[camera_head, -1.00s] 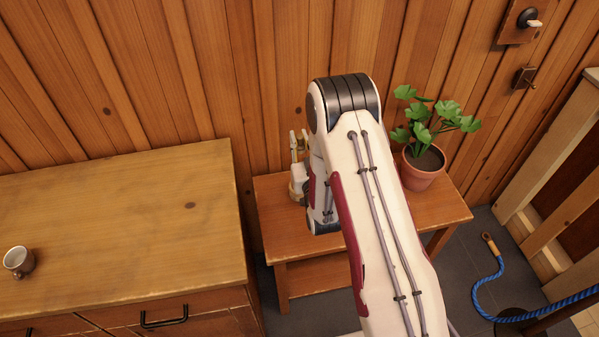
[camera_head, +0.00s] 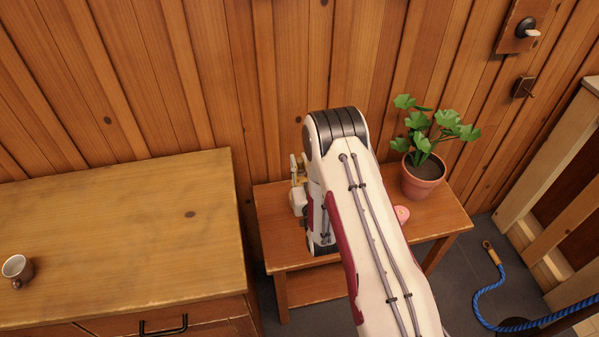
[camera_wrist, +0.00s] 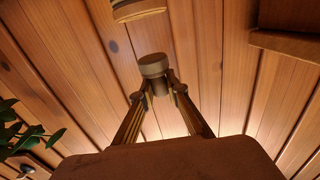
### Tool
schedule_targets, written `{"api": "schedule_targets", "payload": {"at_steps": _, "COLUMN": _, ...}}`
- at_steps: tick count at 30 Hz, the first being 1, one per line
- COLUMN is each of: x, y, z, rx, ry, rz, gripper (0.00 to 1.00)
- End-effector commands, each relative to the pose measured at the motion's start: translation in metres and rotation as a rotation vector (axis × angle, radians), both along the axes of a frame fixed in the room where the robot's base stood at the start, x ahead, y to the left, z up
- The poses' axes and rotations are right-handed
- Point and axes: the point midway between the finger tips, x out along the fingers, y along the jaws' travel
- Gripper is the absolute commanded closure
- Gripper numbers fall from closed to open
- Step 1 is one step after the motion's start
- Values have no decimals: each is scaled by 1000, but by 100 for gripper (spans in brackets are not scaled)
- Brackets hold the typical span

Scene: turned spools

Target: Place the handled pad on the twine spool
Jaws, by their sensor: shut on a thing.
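My gripper (camera_wrist: 159,92) is shut on a grey-brown piece with a round, wider end, which I take for the handled pad (camera_wrist: 152,66). Its narrower part is between the fingers, and its round end points away from my palm. A pale tan cylinder, likely the twine spool (camera_wrist: 138,11), shows at the top of the wrist view, cut off by the frame edge. A gap shows between it and the pad. In the head view my gripper (camera_head: 299,158) is over the left part of the small table, mostly hidden by my arm.
A potted plant (camera_head: 423,172) and a pink item (camera_head: 402,214) stand on the small wooden table (camera_head: 440,217), right of my arm. A wooden cabinet (camera_head: 120,220) with a cup (camera_head: 17,268) is at the left. The plank wall (camera_head: 220,80) is close behind.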

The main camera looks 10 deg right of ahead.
Motion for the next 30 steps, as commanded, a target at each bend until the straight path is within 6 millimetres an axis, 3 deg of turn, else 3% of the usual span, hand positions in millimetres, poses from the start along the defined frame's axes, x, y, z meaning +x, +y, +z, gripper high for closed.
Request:
{"api": "schedule_targets", "payload": {"at_steps": 8, "x": 0, "y": 0, "z": -2, "rx": 0, "ry": 0, "rz": 0, "gripper": 98}}
{"api": "schedule_targets", "payload": {"at_steps": 22, "x": 0, "y": 0, "z": -38, "rx": 0, "ry": 0, "rz": 0, "gripper": 98}}
{"api": "schedule_targets", "payload": {"at_steps": 30, "x": 0, "y": 0, "z": -41, "rx": 0, "ry": -1, "rz": 0, "gripper": 98}}
